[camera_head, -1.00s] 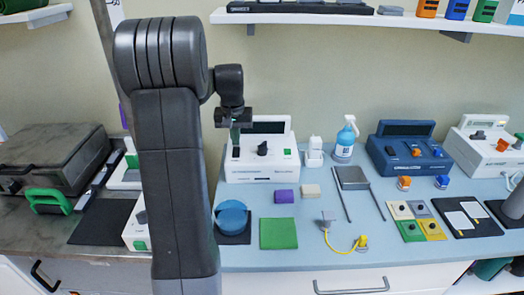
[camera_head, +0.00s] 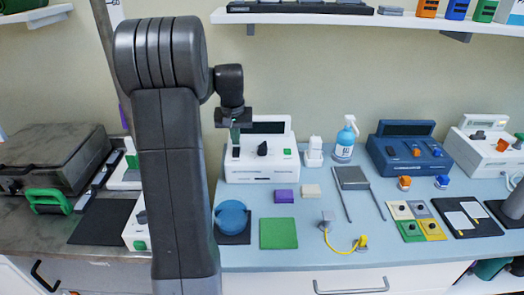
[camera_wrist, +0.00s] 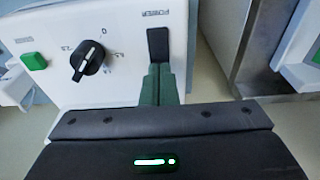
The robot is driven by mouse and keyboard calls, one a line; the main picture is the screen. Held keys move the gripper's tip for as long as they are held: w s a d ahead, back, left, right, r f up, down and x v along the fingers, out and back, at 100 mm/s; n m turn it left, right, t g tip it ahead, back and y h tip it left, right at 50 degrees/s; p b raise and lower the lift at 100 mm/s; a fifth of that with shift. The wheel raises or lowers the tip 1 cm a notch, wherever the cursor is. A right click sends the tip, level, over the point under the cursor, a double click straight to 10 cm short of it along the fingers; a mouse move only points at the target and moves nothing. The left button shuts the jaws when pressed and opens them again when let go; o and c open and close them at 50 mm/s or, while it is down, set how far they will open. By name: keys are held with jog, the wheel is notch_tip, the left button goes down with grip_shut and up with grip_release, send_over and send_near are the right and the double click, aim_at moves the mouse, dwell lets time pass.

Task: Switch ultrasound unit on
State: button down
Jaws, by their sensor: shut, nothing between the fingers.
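A white unit (camera_head: 262,170) with a dark display stands at the back of the blue counter, under my gripper. I cannot read a name on it. Its front panel (camera_wrist: 120,28) shows a black POWER switch (camera_wrist: 158,44), a black knob (camera_wrist: 88,58) with a white pointer, and a green button (camera_wrist: 34,61). My gripper (camera_head: 235,138) is just above the switch, with its green fingers shut and empty. In the wrist view the fingertips (camera_wrist: 158,72) overlap the switch's near end. I cannot tell whether they touch it.
A blue unit (camera_head: 408,152) and another white unit (camera_head: 490,145) stand to the right. A spray bottle (camera_head: 345,140) and a small white holder (camera_head: 314,152) are beside the unit. Purple (camera_head: 284,196) and cream (camera_head: 311,191) blocks lie in front. A shelf (camera_head: 370,19) hangs above.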

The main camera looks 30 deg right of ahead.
jog(key=shift+f+b, duration=0.55)
jog(key=shift+f, duration=0.4)
dwell(0.4)
notch_tip(320, 180, up, 7)
jog(key=p, duration=0.6)
jog(key=shift+r, duration=0.15)
jog(key=shift+f, duration=0.25)
